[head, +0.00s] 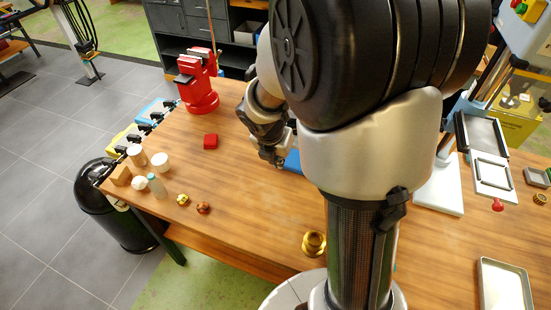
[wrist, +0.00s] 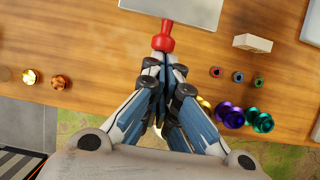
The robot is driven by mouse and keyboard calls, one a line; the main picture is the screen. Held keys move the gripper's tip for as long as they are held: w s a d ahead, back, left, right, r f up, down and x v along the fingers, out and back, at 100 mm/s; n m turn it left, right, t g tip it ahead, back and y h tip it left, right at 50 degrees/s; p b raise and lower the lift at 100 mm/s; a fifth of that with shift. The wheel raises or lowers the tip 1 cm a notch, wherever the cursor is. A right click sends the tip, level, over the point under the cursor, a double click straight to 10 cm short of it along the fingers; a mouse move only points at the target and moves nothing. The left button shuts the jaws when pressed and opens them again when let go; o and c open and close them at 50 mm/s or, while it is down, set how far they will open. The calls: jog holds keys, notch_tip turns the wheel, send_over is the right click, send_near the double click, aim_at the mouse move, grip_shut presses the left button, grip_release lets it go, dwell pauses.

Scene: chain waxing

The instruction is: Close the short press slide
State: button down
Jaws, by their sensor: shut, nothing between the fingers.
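In the wrist view, a pale grey slide plate (wrist: 182,10) enters from the top edge, with a red knob (wrist: 163,40) on its near end. My gripper (wrist: 163,60) is shut and empty. Its fingertips are right at the lower end of the knob; I cannot tell whether they touch it.
At the right of the head view, another slide (head: 493,174) with a red knob (head: 497,204) sticks out. A red vise (head: 198,85) and red block (head: 210,141) stand left.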

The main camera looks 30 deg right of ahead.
jog(key=w+d+p, duration=0.2)
jog(key=d, duration=0.1)
jog(key=w+d+p, duration=0.4)
jog(key=d+p, duration=0.1)
jog(key=shift+w+d+r, duration=0.25)
jog(key=shift+w+d, duration=0.05)
jog(key=shift+w, duration=0.05)
jog(key=shift+w+d+f+p, duration=0.15)
jog(key=shift+w+d+p, duration=0.1)
jog(key=shift+d+p, duration=0.1)
jog(key=shift+a, duration=0.1)
